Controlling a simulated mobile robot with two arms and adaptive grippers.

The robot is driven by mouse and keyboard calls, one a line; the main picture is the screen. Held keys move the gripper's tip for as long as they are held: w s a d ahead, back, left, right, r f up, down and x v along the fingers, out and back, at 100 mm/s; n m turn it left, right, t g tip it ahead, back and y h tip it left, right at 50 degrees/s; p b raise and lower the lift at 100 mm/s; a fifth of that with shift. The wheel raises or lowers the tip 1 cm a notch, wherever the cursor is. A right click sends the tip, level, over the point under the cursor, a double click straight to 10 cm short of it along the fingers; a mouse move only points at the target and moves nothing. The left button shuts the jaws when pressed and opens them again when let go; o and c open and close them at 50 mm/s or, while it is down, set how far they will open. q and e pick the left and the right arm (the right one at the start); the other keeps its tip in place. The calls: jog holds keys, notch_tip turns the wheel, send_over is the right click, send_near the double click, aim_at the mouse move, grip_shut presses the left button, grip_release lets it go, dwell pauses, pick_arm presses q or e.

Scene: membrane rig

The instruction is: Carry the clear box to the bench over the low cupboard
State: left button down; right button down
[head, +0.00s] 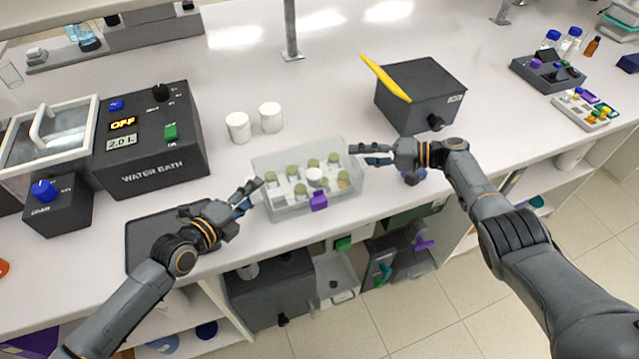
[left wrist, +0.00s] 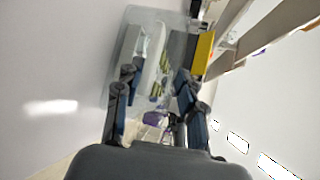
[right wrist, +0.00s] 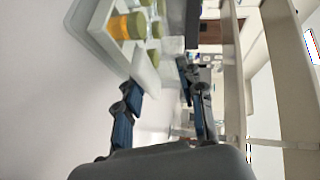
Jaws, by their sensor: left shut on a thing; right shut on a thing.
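The clear box (head: 285,208) is a see-through tub with several green-capped vials, a white-capped one and a purple latch on its front. It appears level at the bench's (head: 400,172) front edge; I cannot tell if it touches the top. My left gripper (head: 251,190) is shut on the box's left end, and my right gripper (head: 354,155) is shut on its right end. The box shows between the fingers in the left wrist view (left wrist: 135,16) and ahead of the fingers in the right wrist view (right wrist: 82,35).
The water bath (head: 150,145) and a dark mat (head: 145,235) lie left of the box. Two white jars (head: 254,122) stand behind it. A dark grey box (head: 420,92) with a yellow item on top is behind right. Open shelves with dark equipment (head: 268,285) are below the front edge.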

pick_arm(q)
jog(key=shift+s+d+f, duration=0.1)
jog(key=shift+d+f, duration=0.15)
jog(key=shift+f, duration=0.1)
pick_arm(e)
jog(key=shift+s+a+f, duration=0.15)
jog(key=shift+a+f, duration=0.15)
jog(key=shift+a, duration=0.1)
pick_arm(q)
jog(key=c, duration=0.8)
grip_release()
jog(key=shift+r, duration=0.15)
pick_arm(e)
jog(key=c, duration=0.8)
grip_release()
jog(key=shift+d+r, duration=0.1)
jog(key=shift+r, duration=0.05)
pick_arm(q)
jog(key=shift+a, duration=0.15)
pick_arm(e)
jog(key=shift+d, duration=0.1)
